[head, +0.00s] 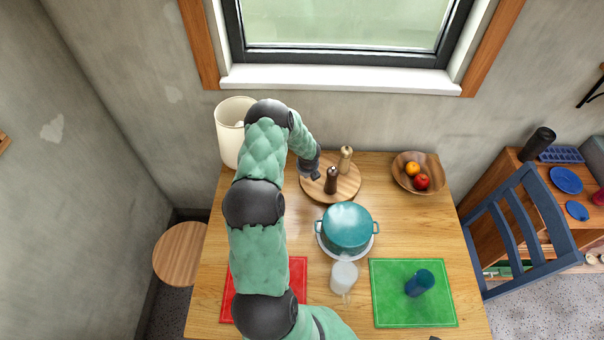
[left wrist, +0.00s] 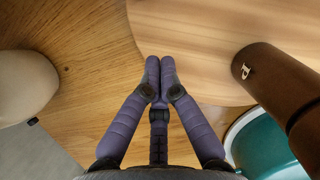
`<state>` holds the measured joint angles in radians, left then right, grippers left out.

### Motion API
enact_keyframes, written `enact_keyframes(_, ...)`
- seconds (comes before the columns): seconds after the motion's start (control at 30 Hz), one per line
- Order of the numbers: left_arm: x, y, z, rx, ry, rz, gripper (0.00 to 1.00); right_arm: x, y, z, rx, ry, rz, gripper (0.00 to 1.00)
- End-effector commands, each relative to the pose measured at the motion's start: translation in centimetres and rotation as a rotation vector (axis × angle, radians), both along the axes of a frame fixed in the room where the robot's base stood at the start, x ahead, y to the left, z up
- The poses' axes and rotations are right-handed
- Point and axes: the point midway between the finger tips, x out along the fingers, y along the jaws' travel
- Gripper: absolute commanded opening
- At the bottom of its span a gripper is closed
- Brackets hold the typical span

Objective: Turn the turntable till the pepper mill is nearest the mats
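The round wooden turntable (head: 350,188) lies on the table toward the window. The dark brown pepper mill (head: 331,181) stands upright on its front part, on the side facing the mats; in the left wrist view the mill (left wrist: 285,85) shows a letter P. A pale wooden mill (head: 345,160) stands further back on the turntable. My left gripper (head: 316,174) is low at the turntable's left side, beside the pepper mill. Its fingers (left wrist: 160,65) are together with nothing between them, at the turntable's rim (left wrist: 150,25); contact is unclear. The red mat (head: 298,275) is partly hidden by my arm; the green mat (head: 440,300) is at front right.
A teal pot (head: 347,232) stands between turntable and mats, with a clear glass (head: 343,277) in front. A blue cup (head: 419,283) is on the green mat. A fruit bowl (head: 403,183) is right of the turntable, a cream vessel (head: 231,140) behind left.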

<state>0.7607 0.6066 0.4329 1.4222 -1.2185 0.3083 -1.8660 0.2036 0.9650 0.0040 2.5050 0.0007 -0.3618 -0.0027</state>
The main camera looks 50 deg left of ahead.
Motion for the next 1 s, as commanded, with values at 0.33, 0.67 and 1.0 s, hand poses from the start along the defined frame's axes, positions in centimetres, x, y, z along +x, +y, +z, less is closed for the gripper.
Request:
enact_keyframes(0.33, -1.3, -1.1, 6.6, 0.006, -0.005, 0.003, 0.0, 0.3, 0.0, 1.3, -0.001, -0.006, -0.001, 0.4)
enact_keyframes(0.67, -1.9, -1.8, 9.1, 0.005, -0.004, 0.002, 0.0, 0.2, 0.0, 1.7, -0.001, -0.005, -0.001, 0.4)
enact_keyframes(1.0, -2.0, -1.8, 9.9, 0.004, -0.004, 0.003, 0.0, 0.2, 0.0, 2.4, -0.001, -0.005, -0.001, 0.4)
